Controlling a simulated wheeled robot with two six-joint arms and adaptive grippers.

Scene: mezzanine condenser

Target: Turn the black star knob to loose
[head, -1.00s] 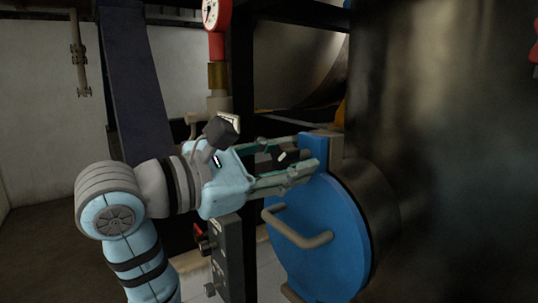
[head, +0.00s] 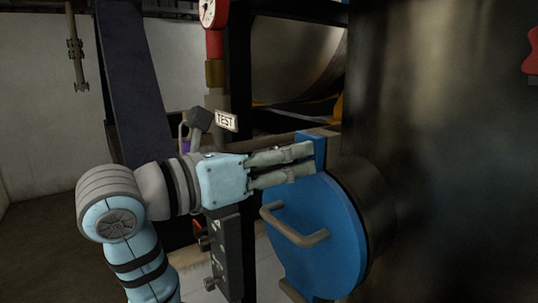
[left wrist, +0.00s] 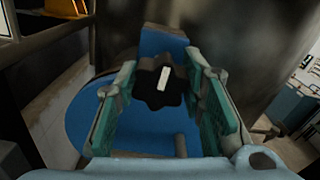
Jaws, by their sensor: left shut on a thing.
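The black star knob (left wrist: 160,88) shows in the left wrist view, with a white bar mark on its face tilted slightly right of upright. It sits in front of the round blue cover (left wrist: 95,115), near its upper block. My left gripper (left wrist: 162,80) has one finger on each side of the knob and is shut on it. In the head view the left gripper (head: 304,162) reaches the top of the blue cover (head: 335,235), and its fingers hide the knob. My right gripper is not in view.
A bent handle (head: 295,228) sticks out of the blue cover just below my fingers. A dark upright box (head: 228,258) stands under my wrist. A TEST plate (head: 226,121) and a red gauge (head: 209,14) are behind. The large dark vessel (head: 440,150) fills the right.

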